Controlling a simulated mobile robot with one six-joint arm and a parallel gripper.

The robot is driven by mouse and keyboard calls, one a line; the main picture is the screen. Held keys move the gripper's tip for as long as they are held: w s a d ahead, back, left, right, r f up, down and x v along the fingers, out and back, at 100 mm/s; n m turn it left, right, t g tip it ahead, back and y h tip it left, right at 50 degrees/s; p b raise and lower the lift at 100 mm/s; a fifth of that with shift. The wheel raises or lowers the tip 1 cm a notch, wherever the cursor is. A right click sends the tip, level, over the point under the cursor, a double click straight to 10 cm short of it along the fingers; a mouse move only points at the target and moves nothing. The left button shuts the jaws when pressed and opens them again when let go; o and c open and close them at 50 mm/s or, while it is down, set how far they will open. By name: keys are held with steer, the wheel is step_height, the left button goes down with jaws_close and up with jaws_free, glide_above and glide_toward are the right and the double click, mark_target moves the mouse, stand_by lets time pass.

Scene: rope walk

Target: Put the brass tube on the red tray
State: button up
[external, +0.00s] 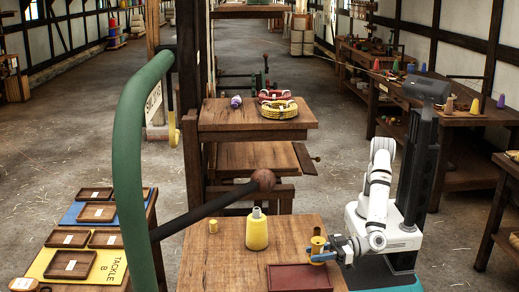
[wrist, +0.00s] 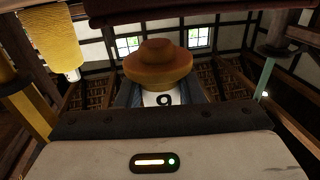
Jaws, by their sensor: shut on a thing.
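My gripper (external: 322,253), with blue fingers, is shut on a brass-coloured piece with a wider rim, which looks like the brass tube (external: 317,243). It is held upright near the right back corner of the red tray (external: 299,278); its height above the table is hard to tell. In the wrist view a brown-gold stepped shape (wrist: 158,65) fills the middle, probably the held piece. The red tray lies at the table's front edge, cut off by the frame, and its visible part is empty.
A yellow cone of thread (external: 257,231) stands on the table behind the tray, and also shows in the wrist view (wrist: 48,38). A small yellow cylinder (external: 213,226) stands to its left. A dark bar with a ball end (external: 263,180) crosses in front of the camera.

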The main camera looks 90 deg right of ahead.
steer(key=shift+f, duration=1.25)
steer(key=shift+f, duration=0.2)
steer(key=o, duration=1.2)
steer(key=shift+c, duration=0.2)
steer(key=shift+r, duration=0.2)
steer(key=shift+s, duration=0.35)
steer(key=s+d+p, duration=0.1)
steer(key=s+d, duration=0.1)
steer(key=s, duration=0.9)
steer(key=shift+p, duration=0.4)
